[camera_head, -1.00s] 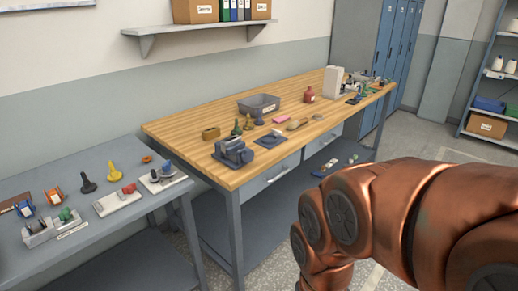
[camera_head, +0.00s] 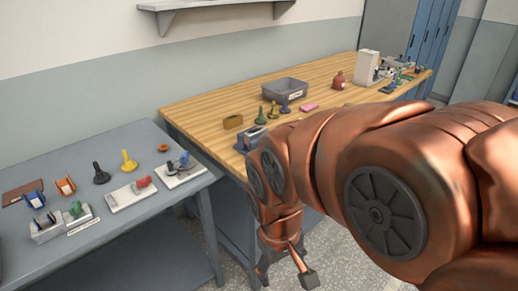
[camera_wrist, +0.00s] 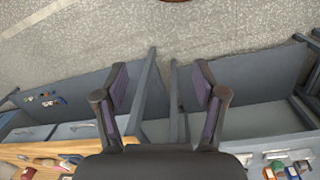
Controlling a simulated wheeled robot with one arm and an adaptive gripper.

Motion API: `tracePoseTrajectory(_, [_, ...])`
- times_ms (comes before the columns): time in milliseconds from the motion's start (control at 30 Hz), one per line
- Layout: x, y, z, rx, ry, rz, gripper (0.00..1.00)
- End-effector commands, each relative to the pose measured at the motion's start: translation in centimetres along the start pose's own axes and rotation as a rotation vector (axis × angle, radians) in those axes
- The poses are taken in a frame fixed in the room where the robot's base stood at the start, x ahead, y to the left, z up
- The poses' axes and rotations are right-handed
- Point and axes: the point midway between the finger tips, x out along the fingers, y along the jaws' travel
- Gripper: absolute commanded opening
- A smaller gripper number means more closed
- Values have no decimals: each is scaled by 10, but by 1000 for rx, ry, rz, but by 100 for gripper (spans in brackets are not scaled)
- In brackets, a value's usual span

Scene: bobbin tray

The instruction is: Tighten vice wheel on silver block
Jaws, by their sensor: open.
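A blue-grey vice (camera_head: 246,139) stands near the front left corner of the wooden bench (camera_head: 208,101). My arm hides much of it in the head view, and I cannot make out its wheel or a silver block. My gripper (camera_head: 286,274) hangs below bench height in front of the benches, well apart from the vice. In the wrist view my gripper (camera_wrist: 160,88) has its two fingers spread, with nothing between them, over the floor and the lower shelves.
A grey table (camera_head: 120,233) at the left holds several small fixtures and coloured pieces. On the wooden bench are a grey bin (camera_head: 284,92), a red bottle (camera_head: 338,80), a brown block (camera_head: 233,121) and a pink piece (camera_head: 309,107). Open floor lies in front.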

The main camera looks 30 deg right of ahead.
Motion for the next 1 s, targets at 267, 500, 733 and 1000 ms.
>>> tracePoseTrajectory(267, [13,104,-130,34,310,211,85])
tracePoseTrajectory(500, [12,185,-222,-45,555,379,85])
tracePoseTrajectory(733, [12,241,-292,-184,770,490,85])
tracePoseTrajectory(1000, [28,273,-349,-380,1016,526,85])
